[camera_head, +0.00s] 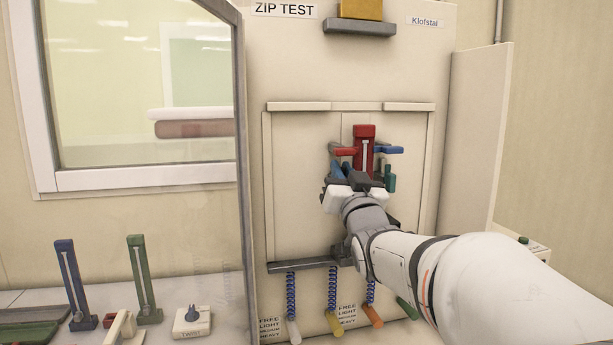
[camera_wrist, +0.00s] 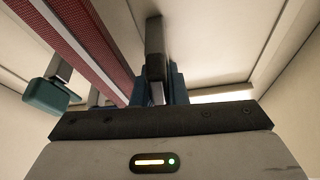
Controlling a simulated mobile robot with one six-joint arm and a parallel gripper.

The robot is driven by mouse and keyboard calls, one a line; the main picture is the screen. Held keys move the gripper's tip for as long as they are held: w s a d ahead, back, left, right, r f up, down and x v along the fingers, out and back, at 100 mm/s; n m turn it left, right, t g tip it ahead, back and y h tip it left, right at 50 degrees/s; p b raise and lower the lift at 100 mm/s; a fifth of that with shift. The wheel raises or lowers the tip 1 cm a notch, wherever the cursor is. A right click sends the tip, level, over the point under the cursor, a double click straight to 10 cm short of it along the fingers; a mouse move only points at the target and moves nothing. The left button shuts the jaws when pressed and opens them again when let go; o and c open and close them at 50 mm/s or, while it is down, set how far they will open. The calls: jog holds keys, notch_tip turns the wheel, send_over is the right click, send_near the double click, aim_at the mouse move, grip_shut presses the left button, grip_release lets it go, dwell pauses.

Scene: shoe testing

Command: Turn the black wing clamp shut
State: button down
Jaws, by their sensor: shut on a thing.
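The black wing clamp (camera_wrist: 154,48) shows in the wrist view as a dark grey upright bar beside the red zip strip holder. My gripper (camera_wrist: 160,90) is shut on its near end, with blue fingers on both sides. In the head view my gripper (camera_head: 348,172) is at the lower left of the red holder (camera_head: 364,135), and I cannot make out the black clamp clearly there. A red clamp (camera_head: 343,151) is at the holder's left, a blue clamp (camera_head: 388,149) at its right and a green clamp (camera_head: 389,178) below that.
The fixture is inside a beige cabinet labelled ZIP TEST, with an open glass door (camera_head: 241,170) at left. A grey bar (camera_head: 300,265) with hanging coil springs is below. A blue strip (camera_head: 72,285) and a green strip (camera_head: 143,280) stand on the left counter beside a knob box (camera_head: 192,322).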

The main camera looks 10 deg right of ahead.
jog(key=c, duration=1.7)
grip_release()
jog(key=shift+b+v, duration=1.2)
jog(key=shift+v, duration=2.7)
